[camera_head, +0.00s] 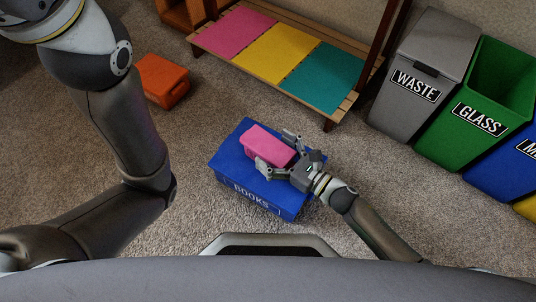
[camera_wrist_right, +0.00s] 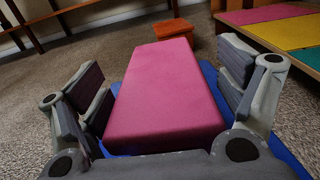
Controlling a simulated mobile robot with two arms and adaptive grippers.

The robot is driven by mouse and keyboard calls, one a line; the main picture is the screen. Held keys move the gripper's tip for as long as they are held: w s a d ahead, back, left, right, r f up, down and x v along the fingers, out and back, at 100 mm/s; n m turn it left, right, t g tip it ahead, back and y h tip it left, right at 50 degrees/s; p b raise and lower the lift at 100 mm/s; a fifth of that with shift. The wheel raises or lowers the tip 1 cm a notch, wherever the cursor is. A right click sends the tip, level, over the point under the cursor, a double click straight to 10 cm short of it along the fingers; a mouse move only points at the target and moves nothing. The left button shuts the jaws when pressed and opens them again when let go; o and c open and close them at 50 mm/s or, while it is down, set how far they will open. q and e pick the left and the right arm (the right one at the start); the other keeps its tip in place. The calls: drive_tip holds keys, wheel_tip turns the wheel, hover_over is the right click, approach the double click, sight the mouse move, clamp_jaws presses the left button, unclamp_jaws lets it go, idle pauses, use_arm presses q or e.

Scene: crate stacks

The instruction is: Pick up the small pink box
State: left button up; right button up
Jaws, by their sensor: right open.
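The small pink box (camera_head: 268,147) lies on top of a blue crate marked BOOKS (camera_head: 231,182) in the head view. My right gripper (camera_head: 278,152) is open at the near right end of the pink box, with one finger on each side of it. In the right wrist view the pink box (camera_wrist_right: 163,95) fills the middle between the two spread fingers of my right gripper (camera_wrist_right: 165,95). Small gaps show between the fingers and the box sides. My left arm comes in from the left, but its gripper is out of the picture.
A small orange box (camera_head: 162,80) sits on the carpet at the upper left. A low wooden bench (camera_head: 325,112) with pink, yellow and teal panels stands behind. Grey WASTE (camera_head: 410,85), green GLASS (camera_head: 470,120) and blue (camera_head: 510,165) bins stand at the right. Carpet around the crate is clear.

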drive_tip(key=c, duration=1.1)
drive_tip(key=shift+c, duration=0.4)
drive_tip(key=shift+r, duration=0.2)
